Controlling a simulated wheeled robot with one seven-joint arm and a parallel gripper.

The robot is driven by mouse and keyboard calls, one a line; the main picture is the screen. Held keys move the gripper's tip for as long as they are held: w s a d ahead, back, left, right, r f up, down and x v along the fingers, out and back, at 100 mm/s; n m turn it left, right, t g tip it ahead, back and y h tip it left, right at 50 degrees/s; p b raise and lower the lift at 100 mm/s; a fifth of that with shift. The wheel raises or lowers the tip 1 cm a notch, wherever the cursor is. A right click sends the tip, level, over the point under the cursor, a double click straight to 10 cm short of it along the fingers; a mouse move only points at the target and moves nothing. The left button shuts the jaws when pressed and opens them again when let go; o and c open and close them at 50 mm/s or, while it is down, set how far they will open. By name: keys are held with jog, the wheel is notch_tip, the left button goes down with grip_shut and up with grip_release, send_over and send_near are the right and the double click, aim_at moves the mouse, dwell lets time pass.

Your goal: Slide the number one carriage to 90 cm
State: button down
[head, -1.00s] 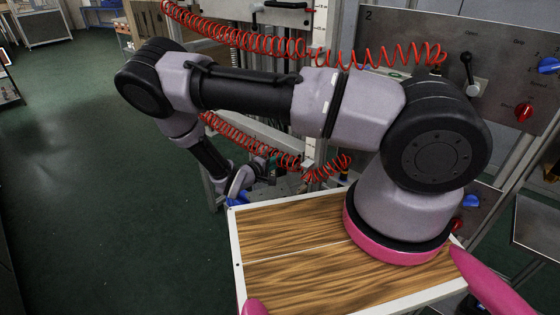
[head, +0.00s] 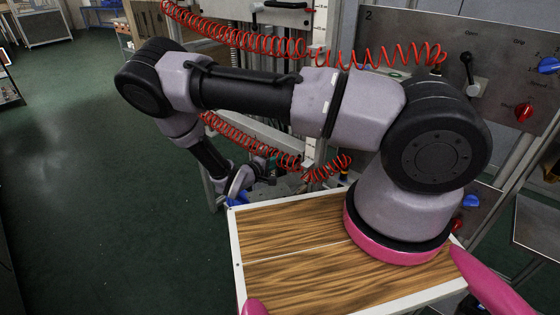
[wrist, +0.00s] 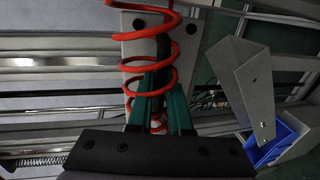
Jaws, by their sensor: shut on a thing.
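My gripper (wrist: 161,76) shows in the wrist view as two teal fingers, close together at their tips and shut on a dark upright handle (wrist: 163,48). The handle stands in front of a grey plate (wrist: 136,50) with black bolts, which looks like the carriage; no number on it can be read. A red coiled hose crosses in front of the fingers and partly hides the grip. In the head view my gripper (head: 272,166) is small, low beside the white upright frame, and the carriage there is mostly hidden by my arm and the hose.
Red coiled hoses (head: 250,38) hang across the frame, close to my arm. A grey control panel (head: 420,25) marked 2 carries a black lever and coloured knobs. In the wrist view a bent grey bracket (wrist: 250,85) and a blue bin (wrist: 272,145) lie to the right. Green floor is clear at left.

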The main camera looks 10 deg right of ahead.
notch_tip(320, 180, up, 10)
jog(key=shift+r, duration=0.1)
jog(key=c, duration=0.8)
grip_release()
jog(key=shift+c, duration=0.2)
jog(key=v, duration=1)
jog(key=shift+s+a, duration=0.2)
jog(key=shift+a, duration=0.15)
jog(key=shift+r, duration=0.1)
